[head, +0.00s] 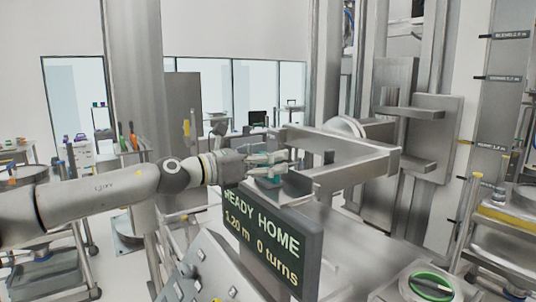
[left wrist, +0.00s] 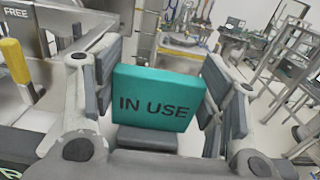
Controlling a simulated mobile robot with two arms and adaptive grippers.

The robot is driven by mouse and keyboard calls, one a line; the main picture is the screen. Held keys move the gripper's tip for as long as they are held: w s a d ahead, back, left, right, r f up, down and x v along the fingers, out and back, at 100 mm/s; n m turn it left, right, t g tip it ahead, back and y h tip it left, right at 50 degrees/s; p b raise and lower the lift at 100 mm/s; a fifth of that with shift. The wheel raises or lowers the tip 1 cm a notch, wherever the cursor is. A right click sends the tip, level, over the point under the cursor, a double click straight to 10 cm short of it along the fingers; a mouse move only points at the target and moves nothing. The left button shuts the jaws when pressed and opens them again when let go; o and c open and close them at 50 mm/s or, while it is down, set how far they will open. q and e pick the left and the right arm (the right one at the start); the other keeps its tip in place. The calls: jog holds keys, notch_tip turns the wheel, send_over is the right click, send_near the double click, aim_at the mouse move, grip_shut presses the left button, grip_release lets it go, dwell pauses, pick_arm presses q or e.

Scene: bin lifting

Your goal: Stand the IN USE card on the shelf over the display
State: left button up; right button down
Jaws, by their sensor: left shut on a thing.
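The display (head: 268,240) is a dark panel reading "READY HOME", "1.20 m" and "0 turns". A small grey shelf (head: 298,184) is at its top edge. My left gripper (head: 272,163) is just over that shelf, shut on the teal IN USE card (left wrist: 155,84). The card is upright between the two fingers in the left wrist view, its lettering facing the camera. In the head view only a little teal shows under the fingers, and I cannot tell whether the card touches the shelf. My right gripper is in neither view.
A grey metal frame (head: 345,172) reaches out just behind and right of the shelf. A sloped button panel (head: 205,275) is at the display's left, and a green round control (head: 431,286) is at lower right.

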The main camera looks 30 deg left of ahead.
pick_arm(q)
jog(key=shift+d+f, duration=0.1)
jog(key=o, duration=1)
